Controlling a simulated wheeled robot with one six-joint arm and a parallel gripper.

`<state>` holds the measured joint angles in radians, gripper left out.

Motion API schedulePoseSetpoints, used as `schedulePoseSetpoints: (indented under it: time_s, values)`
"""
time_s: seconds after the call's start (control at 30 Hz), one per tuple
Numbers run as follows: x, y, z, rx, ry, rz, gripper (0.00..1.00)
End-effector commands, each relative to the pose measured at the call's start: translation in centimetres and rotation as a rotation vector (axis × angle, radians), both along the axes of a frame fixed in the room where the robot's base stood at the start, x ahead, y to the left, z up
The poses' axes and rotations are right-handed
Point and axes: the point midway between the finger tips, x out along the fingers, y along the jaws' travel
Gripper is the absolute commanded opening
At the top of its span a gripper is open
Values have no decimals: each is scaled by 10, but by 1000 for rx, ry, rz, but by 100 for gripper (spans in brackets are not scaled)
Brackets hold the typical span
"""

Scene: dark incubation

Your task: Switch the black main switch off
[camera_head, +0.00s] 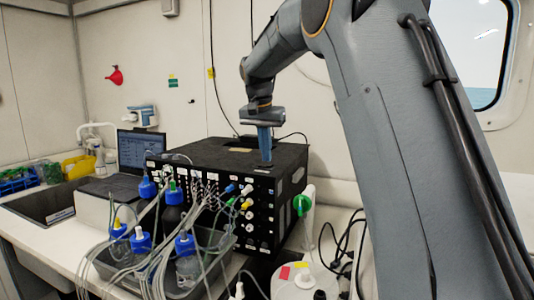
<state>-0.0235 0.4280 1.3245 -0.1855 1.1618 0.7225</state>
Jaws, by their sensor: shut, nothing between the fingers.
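A black instrument box (205,152) stands on the bench, its front panel (285,205) crowded with connectors, small labels and tubes. I cannot pick out the black main switch for certain among the small dark parts of this panel. My gripper (266,161) points down with its blue fingers together and empty. I cannot tell whether the fingertips touch the box. The fingers hide a small part of the box behind them.
A grey tray (205,285) with blue-capped bottles (187,258) and many loose tubes stands before the box. A laptop (135,155) and sink (50,203) are at left. A green knob (302,204) and cables (345,245) are right of the box.

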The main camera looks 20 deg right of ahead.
Motion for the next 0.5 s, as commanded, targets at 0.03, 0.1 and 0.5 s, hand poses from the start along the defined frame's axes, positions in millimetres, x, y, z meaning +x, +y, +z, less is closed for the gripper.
schedulePoseSetpoints:
  time_s: [0.03, 0.1, 0.5]
  values:
    - [-1, 0, 8, 0, 0, 0, 0]
    - [-1, 1, 16, 0, 1, 0, 0]
    - [-1, 17, 68, 0, -4, 1, 0]
